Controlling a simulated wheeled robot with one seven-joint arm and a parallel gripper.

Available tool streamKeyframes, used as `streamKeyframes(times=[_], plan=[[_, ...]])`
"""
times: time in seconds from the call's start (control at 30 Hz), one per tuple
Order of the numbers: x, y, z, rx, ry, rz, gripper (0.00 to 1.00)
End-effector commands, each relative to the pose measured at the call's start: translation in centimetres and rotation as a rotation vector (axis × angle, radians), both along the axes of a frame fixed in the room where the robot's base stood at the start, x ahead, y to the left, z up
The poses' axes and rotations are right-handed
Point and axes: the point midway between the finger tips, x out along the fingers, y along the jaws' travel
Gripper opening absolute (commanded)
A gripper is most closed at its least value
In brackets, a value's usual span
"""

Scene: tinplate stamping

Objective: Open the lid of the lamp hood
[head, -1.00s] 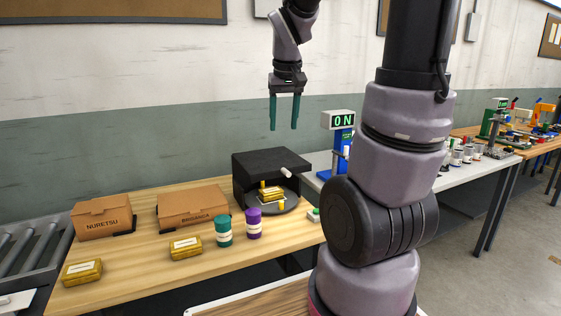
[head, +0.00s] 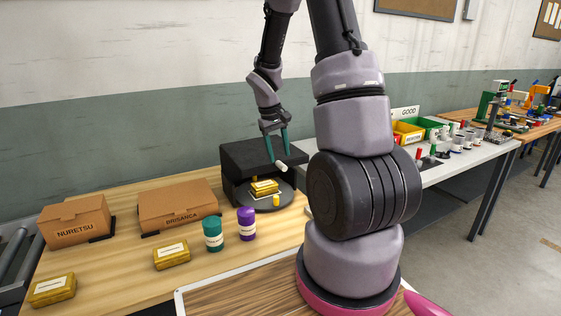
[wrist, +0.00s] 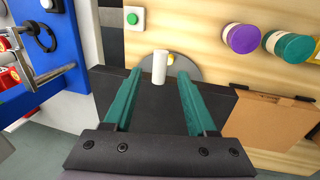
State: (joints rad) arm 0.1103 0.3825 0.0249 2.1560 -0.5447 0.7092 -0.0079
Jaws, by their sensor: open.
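The lamp hood (head: 236,171) is a black box on the wooden table, with its dark flat lid (head: 242,150) lying across the top. A white cylindrical handle (head: 281,166) sticks out at the lid's front edge. My gripper (head: 279,157) is open, pointing down at the handle. In the wrist view the white handle (wrist: 159,68) lies between the lines of my teal fingers (wrist: 158,74), with a gap on both sides. A gold tin (head: 264,187) sits on the round grey plate (head: 280,202) under the hood's open front.
A green canister (head: 212,234) and a purple canister (head: 247,224) stand in front of the hood. Cardboard boxes (head: 178,207) and gold tins (head: 172,255) are to the left. A green button (wrist: 132,18) and a blue stand (wrist: 60,45) show in the wrist view.

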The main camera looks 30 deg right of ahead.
Motion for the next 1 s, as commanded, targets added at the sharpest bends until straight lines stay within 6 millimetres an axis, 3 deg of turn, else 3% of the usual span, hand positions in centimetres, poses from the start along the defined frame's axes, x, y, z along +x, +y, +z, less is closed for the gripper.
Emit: streamKeyframes(times=[0.23, 0.6, 0.73, 0.77, 1.0], plan=[[0.0, -0.7, -3.1, 0.0, 0.001, -0.001, 0.57], [0.0, -0.8, -3.6, 0.0, -0.001, -0.002, 0.57], [0.0, -0.8, -3.6, 0.0, -0.001, -0.002, 0.07], [0.0, -0.7, -3.6, 0.0, -0.001, -0.002, 0.0], [0.0, -0.7, -3.6, 0.0, -0.001, -0.001, 0.0]])
